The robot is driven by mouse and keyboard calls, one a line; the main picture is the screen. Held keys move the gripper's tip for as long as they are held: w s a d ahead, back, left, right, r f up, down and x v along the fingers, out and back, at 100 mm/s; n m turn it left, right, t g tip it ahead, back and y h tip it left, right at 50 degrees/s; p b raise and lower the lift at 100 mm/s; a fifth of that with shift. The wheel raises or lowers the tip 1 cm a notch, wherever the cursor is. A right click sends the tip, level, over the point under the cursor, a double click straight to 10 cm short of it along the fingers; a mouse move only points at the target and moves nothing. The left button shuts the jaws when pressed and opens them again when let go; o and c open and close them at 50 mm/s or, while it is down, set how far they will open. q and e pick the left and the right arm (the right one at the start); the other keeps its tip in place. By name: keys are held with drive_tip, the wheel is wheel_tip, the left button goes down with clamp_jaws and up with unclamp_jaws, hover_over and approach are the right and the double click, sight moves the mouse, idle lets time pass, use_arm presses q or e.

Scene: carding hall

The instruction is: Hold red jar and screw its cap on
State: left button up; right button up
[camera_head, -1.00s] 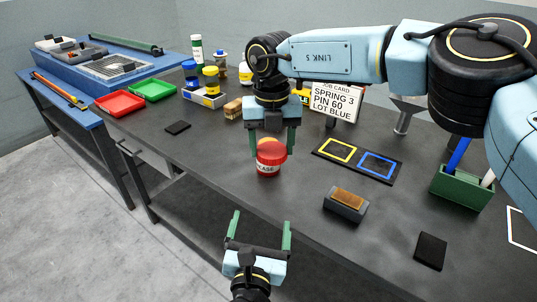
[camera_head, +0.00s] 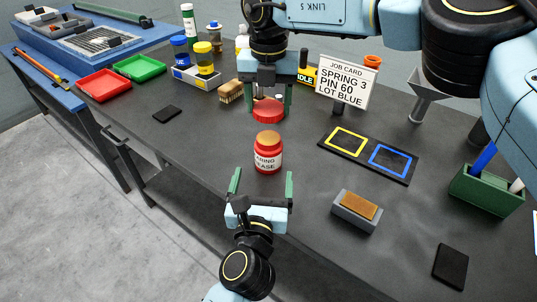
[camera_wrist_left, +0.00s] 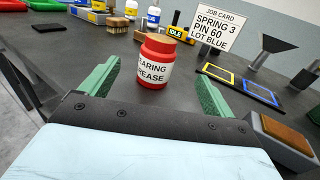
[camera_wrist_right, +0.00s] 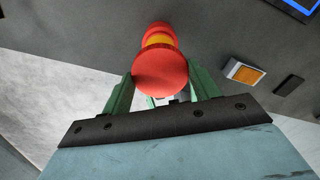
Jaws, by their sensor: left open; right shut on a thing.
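The red jar (camera_head: 267,160) stands upright on the dark bench, its white label facing me and its orange-yellow top uncovered. My right gripper (camera_head: 269,104) is shut on the red cap (camera_head: 268,112), which shows above the jar in the head view, apart from it. In the right wrist view the cap (camera_wrist_right: 160,75) sits between the fingers and partly hides the jar (camera_wrist_right: 157,36). My left gripper (camera_head: 262,182) is open and empty on the near side of the jar. In the left wrist view the jar (camera_wrist_left: 155,65) stands ahead, between and just beyond the open fingers.
A brush block (camera_head: 356,209) lies at the right front, with a black mat (camera_head: 329,148) of yellow and blue squares behind it. A job card (camera_head: 347,80), green pen holder (camera_head: 487,194), wooden brush (camera_head: 231,91) and red tray (camera_head: 104,84) stand around.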

use_arm(q)
drive_tip(key=w, duration=0.7)
drive_tip(key=w+d, duration=0.1)
drive_tip(key=w, duration=0.2)
drive_tip(key=shift+w, duration=0.15)
drive_tip(key=c, duration=1.5)
drive_tip(key=shift+o, duration=0.2)
use_arm(e)
hover_over(269, 137)
drive_tip(key=shift+s+f, duration=0.1)
drive_tip(key=shift+f, duration=2.35)
